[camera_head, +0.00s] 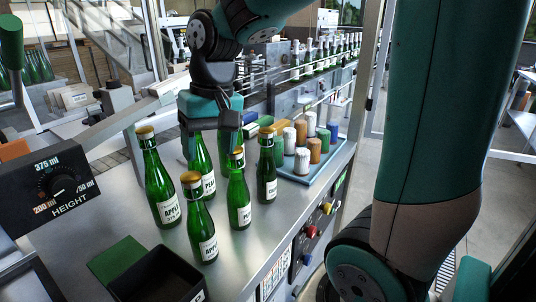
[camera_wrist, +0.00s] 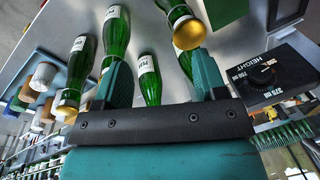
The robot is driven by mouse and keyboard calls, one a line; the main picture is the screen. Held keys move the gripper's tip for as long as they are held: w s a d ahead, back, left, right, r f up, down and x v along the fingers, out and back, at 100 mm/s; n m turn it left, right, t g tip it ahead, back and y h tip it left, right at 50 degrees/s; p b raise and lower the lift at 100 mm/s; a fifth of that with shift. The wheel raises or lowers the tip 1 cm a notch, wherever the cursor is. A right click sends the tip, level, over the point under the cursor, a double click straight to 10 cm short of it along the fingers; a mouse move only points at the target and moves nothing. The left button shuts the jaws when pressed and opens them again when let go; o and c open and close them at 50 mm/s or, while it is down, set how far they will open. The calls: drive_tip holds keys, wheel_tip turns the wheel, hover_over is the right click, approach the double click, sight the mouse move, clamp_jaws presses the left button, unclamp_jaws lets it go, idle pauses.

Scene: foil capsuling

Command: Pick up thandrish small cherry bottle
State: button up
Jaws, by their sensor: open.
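Several green bottles with gold tops and white labels stand upright on the steel table. The apple bottle (camera_head: 160,184) is at the left, another bottle (camera_head: 200,226) is in front, and a shorter one (camera_head: 238,198) is in the middle. The right bottle (camera_head: 266,168) has a label that seems to begin with "CH"; I cannot surely tell which is the small cherry bottle. A further bottle (camera_head: 208,178) is partly hidden behind. My gripper (camera_head: 212,135) is open and empty above the back bottles. In the wrist view, my gripper (camera_wrist: 160,78) has a bottle (camera_wrist: 149,82) visible between its fingers.
A blue tray (camera_head: 316,170) of coloured capsules lies right of the bottles. A black open bin (camera_head: 155,278) and a green pad (camera_head: 116,260) are at the front. A black height-dial box (camera_head: 50,185) stands left. A conveyor with more bottles runs behind.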

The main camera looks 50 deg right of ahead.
drive_tip(key=w+d+r+m+h+p, duration=0.1)
drive_tip(key=w+d+r+m+p, duration=0.1)
drive_tip(key=d+r+m, duration=0.35)
drive_tip(key=w+d+r+m+p, duration=0.2)
drive_tip(key=d, duration=0.6)
drive_tip(key=r+m+g, duration=0.1)
drive_tip(key=r+m, duration=0.1)
drive_tip(key=m, duration=0.1)
hover_over(267, 129)
drive_tip(key=shift+h, duration=0.3)
drive_tip(key=f+p, duration=0.2)
drive_tip(key=f, duration=0.4)
drive_tip(key=f+p, duration=0.1)
drive_tip(key=f, duration=0.5)
drive_tip(key=shift+s+p, duration=0.2)
drive_tip(key=shift+p, duration=0.15)
drive_tip(key=shift+w+a+f+p, duration=0.1)
drive_tip(key=shift+f+p, duration=0.55)
drive_tip(key=shift+f, duration=0.75)
drive_tip(key=shift+w+f+p, duration=0.1)
drive_tip(key=shift+f+p, duration=0.55)
drive_tip(key=shift+f, duration=0.7)
drive_tip(key=shift+c, duration=0.4)
clamp_jaws()
